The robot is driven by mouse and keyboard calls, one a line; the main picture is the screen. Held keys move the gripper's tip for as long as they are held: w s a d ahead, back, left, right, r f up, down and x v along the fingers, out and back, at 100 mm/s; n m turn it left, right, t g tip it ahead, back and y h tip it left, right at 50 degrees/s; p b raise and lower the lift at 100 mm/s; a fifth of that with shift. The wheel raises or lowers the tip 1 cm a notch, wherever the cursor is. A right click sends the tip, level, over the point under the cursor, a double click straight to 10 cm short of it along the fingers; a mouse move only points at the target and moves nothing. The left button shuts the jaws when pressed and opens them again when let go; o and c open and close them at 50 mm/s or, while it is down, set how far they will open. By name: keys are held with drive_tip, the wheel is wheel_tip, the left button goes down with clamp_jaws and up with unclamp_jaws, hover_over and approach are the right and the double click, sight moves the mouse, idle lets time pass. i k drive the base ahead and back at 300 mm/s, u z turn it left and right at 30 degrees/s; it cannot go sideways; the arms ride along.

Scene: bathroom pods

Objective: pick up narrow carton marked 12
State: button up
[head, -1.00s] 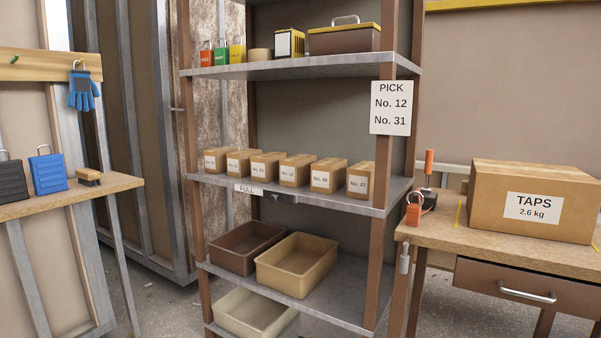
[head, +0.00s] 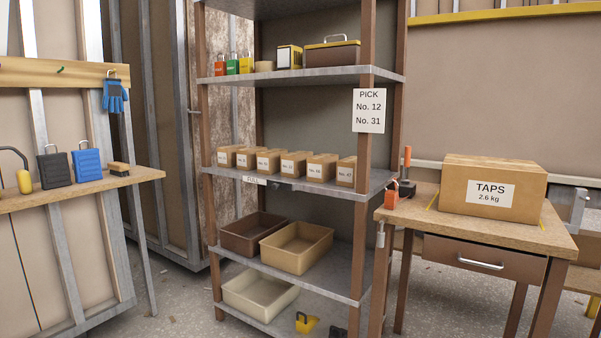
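Several narrow brown cartons with white labels stand in a row on the middle shelf (head: 375,190) of the rack. The fourth from the left appears to be the carton marked 12 (head: 295,164); its small label reads like "No. 12". It stands upright between two neighbouring cartons, with small gaps, near the shelf's front edge. The carton to its right (head: 321,167) and the end carton marked 47 (head: 346,171) have other labels. My gripper is not in view.
A sign (head: 369,111) reading "PICK No. 12 No. 31" hangs on the rack's right front post. A workbench (head: 400,215) with a TAPS box (head: 490,190) stands right; another bench (head: 80,192) stands left. Bins (head: 297,248) fill the lower shelves. Floor shows between bench and rack.

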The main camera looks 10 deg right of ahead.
sight(293, 164)
drive_tip(key=z, duration=0.3)
drive_tip(key=k, duration=0.35)
drive_tip(key=u, duration=1.25)
drive_tip(key=i, duration=1.25)
drive_tip(key=z, duration=0.5)
drive_tip(key=i, duration=0.85)
drive_tip(key=z, duration=0.85)
